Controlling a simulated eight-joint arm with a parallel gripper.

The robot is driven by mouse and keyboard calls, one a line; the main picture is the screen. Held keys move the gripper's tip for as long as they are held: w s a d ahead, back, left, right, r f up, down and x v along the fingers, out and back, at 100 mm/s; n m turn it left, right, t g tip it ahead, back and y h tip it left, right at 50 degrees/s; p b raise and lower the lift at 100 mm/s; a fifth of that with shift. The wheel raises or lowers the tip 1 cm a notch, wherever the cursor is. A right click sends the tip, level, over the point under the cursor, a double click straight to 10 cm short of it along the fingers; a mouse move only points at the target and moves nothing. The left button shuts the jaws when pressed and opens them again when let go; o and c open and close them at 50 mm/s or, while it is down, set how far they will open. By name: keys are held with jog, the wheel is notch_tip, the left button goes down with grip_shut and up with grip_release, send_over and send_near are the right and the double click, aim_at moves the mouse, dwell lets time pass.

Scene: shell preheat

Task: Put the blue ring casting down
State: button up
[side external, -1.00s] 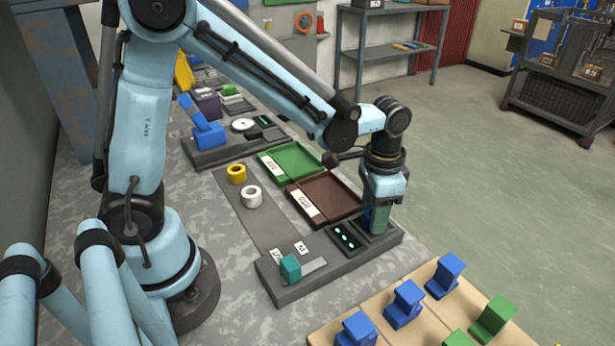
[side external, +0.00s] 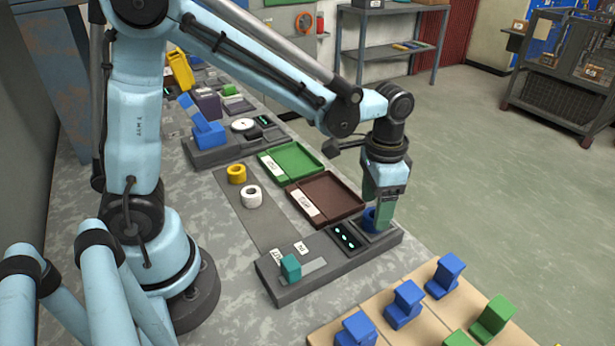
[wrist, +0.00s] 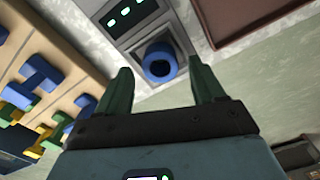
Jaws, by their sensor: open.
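The blue ring casting (wrist: 160,62) sits on the square plate at the end of the grey preheat unit (side external: 300,287). In the side view the ring (side external: 369,219) is partly hidden behind my gripper (side external: 382,222). In the wrist view my gripper (wrist: 158,85) is open, with its two green fingers apart on either side of the ring's near side. Nothing shows between the fingertips but the ring and the unit beyond them. I cannot tell whether the fingers overlap the ring in height.
A brown tray (side external: 352,211) and a green tray (side external: 312,166) lie behind the unit. A yellow ring (side external: 237,174) and a white ring (side external: 251,197) stand on a grey strip. A wooden board (side external: 330,335) with blue and green blocks is at the front.

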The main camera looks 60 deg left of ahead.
notch_tip(320, 180, up, 10)
jog(key=s+a+f+n+t, duration=0.2)
jog(key=s+a+n+t, duration=0.2)
jog(key=s+a+t, duration=0.3)
jog(key=shift+s+f+n, duration=0.3)
jog(key=shift+s+f, duration=0.1)
jog(key=shift+s, duration=0.1)
dwell(1.3)
